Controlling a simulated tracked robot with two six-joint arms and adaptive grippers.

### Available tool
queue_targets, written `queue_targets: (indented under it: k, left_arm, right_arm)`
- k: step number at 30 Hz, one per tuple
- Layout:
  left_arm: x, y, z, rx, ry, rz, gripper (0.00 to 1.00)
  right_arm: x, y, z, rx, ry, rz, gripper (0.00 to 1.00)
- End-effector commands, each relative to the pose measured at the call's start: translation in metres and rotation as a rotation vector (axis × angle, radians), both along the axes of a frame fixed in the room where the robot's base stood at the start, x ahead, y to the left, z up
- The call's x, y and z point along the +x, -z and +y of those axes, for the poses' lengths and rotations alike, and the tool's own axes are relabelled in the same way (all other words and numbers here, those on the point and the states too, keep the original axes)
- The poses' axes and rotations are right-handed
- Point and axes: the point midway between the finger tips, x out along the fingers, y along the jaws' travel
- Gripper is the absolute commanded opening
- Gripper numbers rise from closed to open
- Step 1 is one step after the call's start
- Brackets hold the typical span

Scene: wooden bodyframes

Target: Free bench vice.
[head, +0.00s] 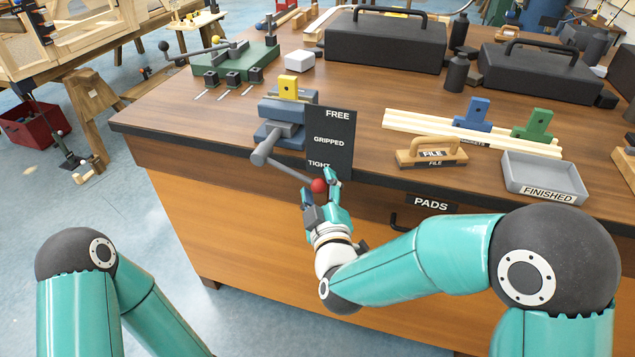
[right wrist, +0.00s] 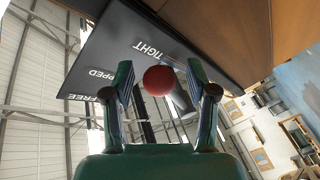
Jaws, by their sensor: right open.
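The blue-grey bench vice (head: 283,112) is mounted at the bench's front edge, with a yellow block (head: 288,87) at its jaws. Its grey handle bar (head: 290,172) slants down to the right and ends in a red ball (head: 319,186). A dark board (head: 330,143) beside it reads FREE, GRIPPED, TIGHT from top to bottom; the ball is just below TIGHT. My right gripper (head: 320,193) is open at the ball. In the right wrist view the red ball (right wrist: 159,80) sits between the spread fingers, with gaps at both sides. My left gripper is out of view.
A FILE block (head: 432,153), a grey FINISHED tray (head: 543,177), and blue (head: 473,114) and green (head: 533,124) blocks by pale strips lie to the right. Black cases (head: 386,42) stand behind. A PADS drawer (head: 432,203) is in the bench front.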

Motion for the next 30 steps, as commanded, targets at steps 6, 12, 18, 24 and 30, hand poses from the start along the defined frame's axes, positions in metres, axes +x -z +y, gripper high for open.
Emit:
queue_targets:
  k: [6,12,18,24,30]
  left_arm:
    - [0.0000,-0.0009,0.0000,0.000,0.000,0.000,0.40]
    - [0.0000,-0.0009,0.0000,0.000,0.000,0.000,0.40]
    - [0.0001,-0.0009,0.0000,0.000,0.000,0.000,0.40]
    - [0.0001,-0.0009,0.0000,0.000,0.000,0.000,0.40]
    - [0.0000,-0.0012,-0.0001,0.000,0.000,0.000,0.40]
  right_arm:
    - [0.0075,0.0002,0.0008,0.000,0.000,0.000,0.57]
    - [0.0072,0.0001,0.0006,0.000,0.001,0.001,0.56]
    - [0.0071,0.0000,0.0005,0.000,0.001,0.000,0.23]
    - [0.0069,0.0001,0.0005,-0.001,0.001,0.001,0.00]
    - [0.0069,-0.0003,0.0035,-0.001,-0.001,0.001,0.00]
